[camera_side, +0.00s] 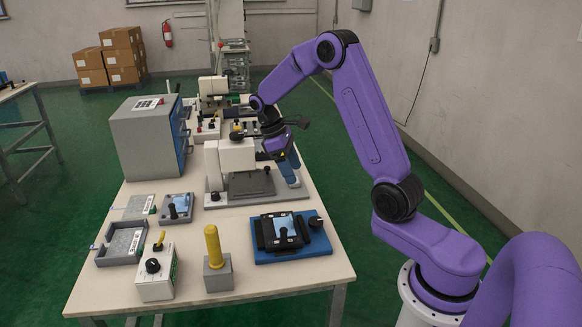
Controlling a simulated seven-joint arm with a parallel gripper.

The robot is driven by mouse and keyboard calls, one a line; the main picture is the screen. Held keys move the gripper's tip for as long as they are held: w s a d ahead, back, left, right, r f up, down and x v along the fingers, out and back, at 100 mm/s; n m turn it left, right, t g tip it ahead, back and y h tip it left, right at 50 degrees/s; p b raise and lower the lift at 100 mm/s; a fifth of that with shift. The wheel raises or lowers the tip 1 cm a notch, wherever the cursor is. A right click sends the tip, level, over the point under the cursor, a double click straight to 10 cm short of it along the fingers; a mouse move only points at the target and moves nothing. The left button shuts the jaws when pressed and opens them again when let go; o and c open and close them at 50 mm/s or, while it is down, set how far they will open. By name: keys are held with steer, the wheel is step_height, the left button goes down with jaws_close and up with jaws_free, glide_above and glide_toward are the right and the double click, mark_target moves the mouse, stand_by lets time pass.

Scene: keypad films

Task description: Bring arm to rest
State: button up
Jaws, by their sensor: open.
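My purple arm arches over the table (250,303) from the right. My gripper (289,163) hangs at its end, pointing down, above the back right part of the table. It is beside the right side of a white press-like machine (236,156) with a grey bed. The gripper is open. Its fingertips are small and dark here, and I see nothing held between them.
A blue fixture (290,257) with a black device stands at the front right. A yellow-handled block (216,275), a white control box (156,275) and grey trays (122,245) lie at front and left. A large grey cabinet (143,140) stands at back left. Free air is above the front.

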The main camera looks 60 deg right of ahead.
stand_by(0.3)
steer(key=s+a+r+n+t, duration=0.2)
steer(key=s+a, duration=0.2)
steer(key=a, duration=0.4)
steer(key=s+a+r+n+t, duration=0.1)
steer(key=s+a+r+n, duration=0.1)
steer(key=s+a, duration=0.45)
steer(key=s+a+n+y, duration=0.1)
steer(key=s+a+n, duration=0.1)
steer(key=s, duration=0.6)
steer(key=s+a+n+t+y, duration=0.1)
steer(key=s+a+n, duration=0.1)
steer(key=s, duration=0.7)
steer(key=shift+s+a, duration=0.15)
steer(key=shift+a, duration=0.35)
